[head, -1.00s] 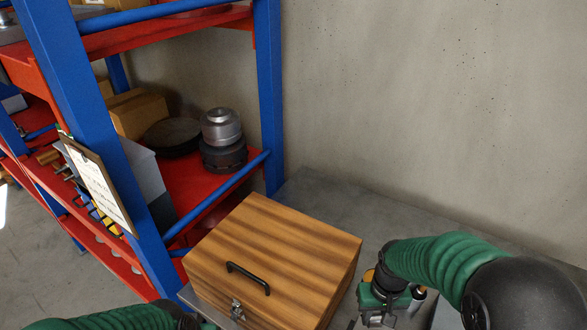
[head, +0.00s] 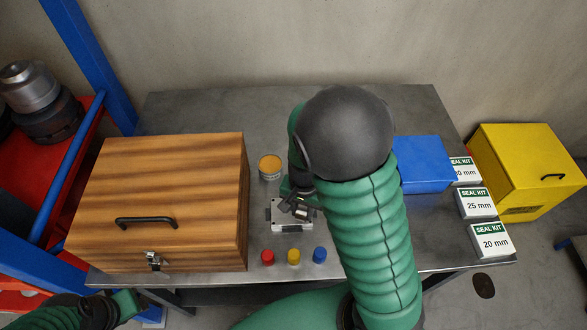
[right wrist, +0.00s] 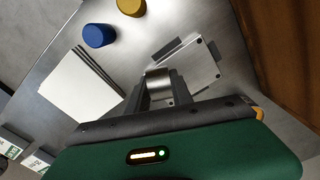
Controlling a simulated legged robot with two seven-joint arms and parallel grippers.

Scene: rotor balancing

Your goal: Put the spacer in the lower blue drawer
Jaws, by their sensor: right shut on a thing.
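A short silvery metal cylinder, which looks like the spacer (right wrist: 158,86), sits between the fingers of my right gripper in the right wrist view. My right gripper (head: 299,208) is shut on it, over or just beside a light metal plate (head: 290,225); I cannot tell whether the spacer touches the plate. The plate also shows in the right wrist view (right wrist: 192,68). A blue box (head: 424,165) stands on the table, partly hidden behind my right arm; no drawer fronts can be made out. My left gripper (head: 130,304) is at the lower left, its fingers unclear.
A wooden box (head: 160,190) stands left on the grey table (head: 200,110). An orange-topped tin (head: 270,167) is behind the plate. Red (head: 267,257), yellow (head: 294,256) and blue (head: 320,255) caps line the front. Seal kit boxes (head: 476,204) and a yellow box (head: 528,170) are right.

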